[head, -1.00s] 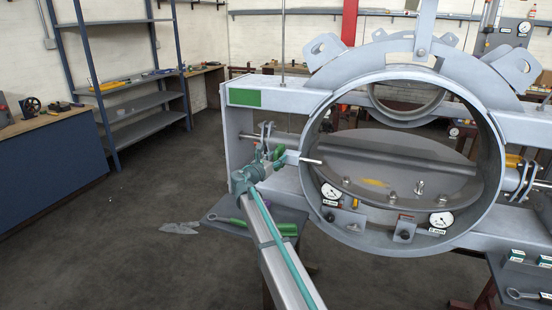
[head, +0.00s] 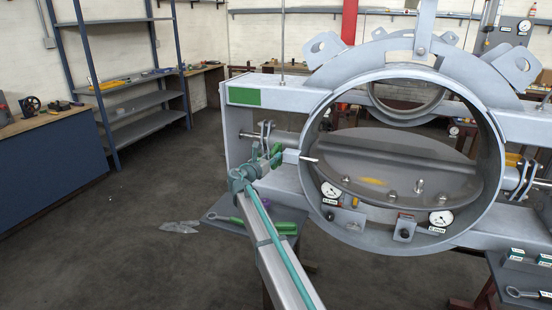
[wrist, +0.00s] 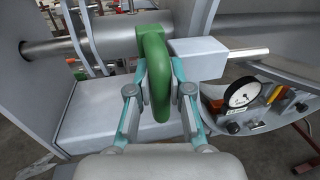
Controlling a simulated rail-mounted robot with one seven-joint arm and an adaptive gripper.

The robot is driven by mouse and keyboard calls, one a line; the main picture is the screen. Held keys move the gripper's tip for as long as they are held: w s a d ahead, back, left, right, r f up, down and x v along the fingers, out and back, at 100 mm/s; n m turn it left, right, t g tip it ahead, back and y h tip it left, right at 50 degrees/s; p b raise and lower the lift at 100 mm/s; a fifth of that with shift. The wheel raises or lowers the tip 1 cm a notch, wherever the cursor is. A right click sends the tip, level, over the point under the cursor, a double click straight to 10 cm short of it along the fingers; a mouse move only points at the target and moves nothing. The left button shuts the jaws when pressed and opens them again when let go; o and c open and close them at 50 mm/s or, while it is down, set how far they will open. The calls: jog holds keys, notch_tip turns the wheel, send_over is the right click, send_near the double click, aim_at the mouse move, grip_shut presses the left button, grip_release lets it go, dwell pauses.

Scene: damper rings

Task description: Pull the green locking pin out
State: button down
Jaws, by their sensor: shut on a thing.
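The green locking pin's ring handle (wrist: 154,75) stands upright between my fingers (wrist: 159,85) in the wrist view. My gripper is shut on it. The handle is close beside the left end of a grey block (wrist: 197,59), and a silver pin shaft (wrist: 248,52) shows beyond the block's right side. In the head view, my gripper (head: 274,158) is at the left of the large damper ring (head: 488,110), partly hiding the green handle. The pale pin tip (head: 311,160) shows inside the ring's left wall. The grey damper disc (head: 400,165) is tilted inside the ring.
Dial gauges (head: 331,190) sit along the ring's lower inside. A grey shaft (wrist: 130,38) passes just behind the handle in the wrist view. A tray (head: 228,211) with a green-handled tool is below my arm. Open floor lies to the left.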

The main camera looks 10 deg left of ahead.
jog(key=w+a, duration=0.2)
jog(key=a, duration=0.5)
jog(key=shift+a, duration=0.25)
jog(key=c, duration=1)
grip_release()
jog(key=shift+a, duration=0.2)
jog(key=shift+c, duration=0.2)
jog(key=shift+d, duration=0.1)
jog(key=shift+s, duration=0.1)
jog(key=v, duration=1.1)
jog(key=shift+s+a, duration=0.25)
jog(key=shift+s, duration=0.1)
